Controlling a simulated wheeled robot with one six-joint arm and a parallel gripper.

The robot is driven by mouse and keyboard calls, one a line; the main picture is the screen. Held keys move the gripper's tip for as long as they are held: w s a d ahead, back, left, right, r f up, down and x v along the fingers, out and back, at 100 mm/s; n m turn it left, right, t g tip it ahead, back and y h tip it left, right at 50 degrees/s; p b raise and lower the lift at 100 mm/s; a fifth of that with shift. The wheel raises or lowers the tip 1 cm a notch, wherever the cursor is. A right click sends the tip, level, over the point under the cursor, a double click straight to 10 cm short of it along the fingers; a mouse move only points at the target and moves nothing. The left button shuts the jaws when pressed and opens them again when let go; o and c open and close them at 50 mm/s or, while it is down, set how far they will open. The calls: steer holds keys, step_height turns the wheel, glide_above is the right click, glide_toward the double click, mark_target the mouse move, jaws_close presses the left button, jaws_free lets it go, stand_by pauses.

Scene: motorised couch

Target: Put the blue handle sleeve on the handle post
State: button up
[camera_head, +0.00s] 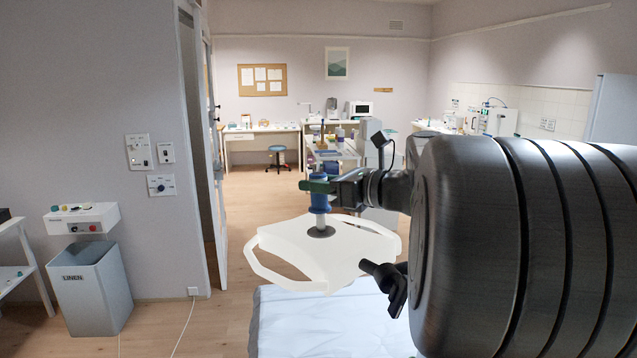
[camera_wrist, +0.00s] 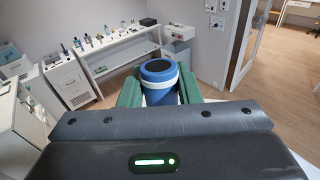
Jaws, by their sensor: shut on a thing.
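The blue handle sleeve (camera_head: 319,201) is upright, with a dark top and a pale band low on its side. My gripper (camera_head: 318,186) is shut on it, with a green finger on either side. In the wrist view the sleeve (camera_wrist: 158,82) sits between the two green fingers. The handle post (camera_head: 320,221) is a short grey stub on a dark round base, on the cream panel (camera_head: 290,240). The sleeve is in line above the post's visible part. I cannot tell whether it is around the post's top, as the sleeve hides that.
A looped rail (camera_head: 262,266) edges the cream panel. The pale couch top (camera_head: 320,318) lies in front. A black lever (camera_head: 388,285) is at the right. A linen bin (camera_head: 92,290) and wall switches (camera_head: 138,151) are at the left. The floor beyond is open.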

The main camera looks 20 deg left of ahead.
steer(key=shift+f, duration=0.25)
stand_by(0.3)
steer(key=o, duration=1)
steer(key=shift+o, duration=0.2)
steer(key=s+d+r+b, duration=0.1)
steer(key=d+b, duration=0.2)
steer(key=d, duration=1)
steer(key=shift+s+d+r, duration=0.15)
steer(key=shift+s+d, duration=0.15)
steer(key=shift+d, duration=0.05)
steer(key=shift+a, duration=0.1)
steer(key=a, duration=0.4)
steer(key=w+a+p, duration=0.1)
steer(key=a, duration=0.2)
steer(key=a+f+p, duration=0.1)
steer(key=a, duration=0.3)
steer(key=shift+w+a, duration=0.15)
steer(key=shift+a, duration=0.15)
steer(key=shift+w+a+f+p, duration=0.15)
steer(key=shift+a+p, duration=0.25)
steer(key=shift+a, duration=0.55)
